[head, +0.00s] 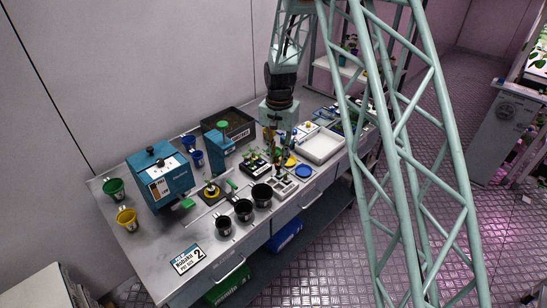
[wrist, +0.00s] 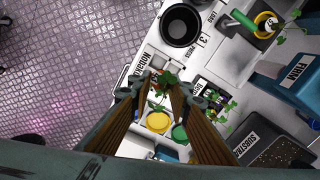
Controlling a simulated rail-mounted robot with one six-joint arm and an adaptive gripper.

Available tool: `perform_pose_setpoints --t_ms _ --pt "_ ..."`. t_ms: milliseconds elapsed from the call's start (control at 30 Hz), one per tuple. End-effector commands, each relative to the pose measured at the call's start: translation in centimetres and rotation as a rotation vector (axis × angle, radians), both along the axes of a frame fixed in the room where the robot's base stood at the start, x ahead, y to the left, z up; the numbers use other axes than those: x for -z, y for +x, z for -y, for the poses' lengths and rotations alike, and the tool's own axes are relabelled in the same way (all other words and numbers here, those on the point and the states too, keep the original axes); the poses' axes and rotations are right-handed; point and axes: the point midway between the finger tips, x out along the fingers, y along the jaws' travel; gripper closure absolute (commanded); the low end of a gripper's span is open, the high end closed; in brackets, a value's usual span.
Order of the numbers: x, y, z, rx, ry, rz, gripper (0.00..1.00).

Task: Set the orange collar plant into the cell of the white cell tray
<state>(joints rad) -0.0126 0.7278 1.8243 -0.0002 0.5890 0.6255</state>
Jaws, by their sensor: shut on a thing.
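My gripper (wrist: 160,92) is shut on the orange collar plant (wrist: 166,77), whose green leaves show between the fingertips in the wrist view. Only a little reddish-orange shows beside the leaves, so the collar is mostly hidden. The white cell tray (head: 285,187) stands near the front edge of the bench, below my gripper (head: 277,158) in the head view. In the wrist view the tray (wrist: 148,60) lies just beyond the fingertips, partly covered by the plant and fingers. I cannot tell whether the plant touches the tray.
A black tray with several seedlings (head: 254,164) stands just left of my gripper. Black pots (head: 262,194) stand left of the cell tray. A blue disc (head: 304,171), a yellow disc (head: 289,160) and a white bin (head: 320,147) are to the right.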

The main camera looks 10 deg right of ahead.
Motion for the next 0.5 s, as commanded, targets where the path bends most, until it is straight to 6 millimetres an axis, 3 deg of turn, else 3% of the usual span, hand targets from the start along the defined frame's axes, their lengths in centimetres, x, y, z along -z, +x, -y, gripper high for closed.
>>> perform_pose_setpoints --t_ms 500 --pt "-0.45 0.22 1.08 0.010 0.000 0.000 0.90"
